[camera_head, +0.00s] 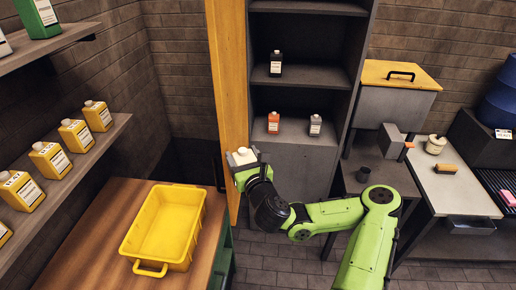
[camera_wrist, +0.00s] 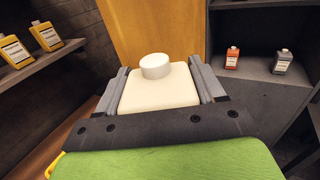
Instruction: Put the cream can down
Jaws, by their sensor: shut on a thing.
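The cream can (camera_wrist: 160,92) has a white round cap and sits upright between the two fingers of my gripper (camera_wrist: 158,95) in the wrist view. My gripper is shut on it. In the head view the cream can (camera_head: 242,156) shows small at the end of my green arm, and my gripper (camera_head: 243,163) holds it in front of the yellow-orange cabinet door. The can is in the air, to the right of the wooden table's far corner. The can's lower part is hidden by my gripper.
A yellow tub (camera_head: 135,244) stands on the wooden table (camera_head: 84,232). Yellow cans (camera_head: 76,135) line the left wall shelf.

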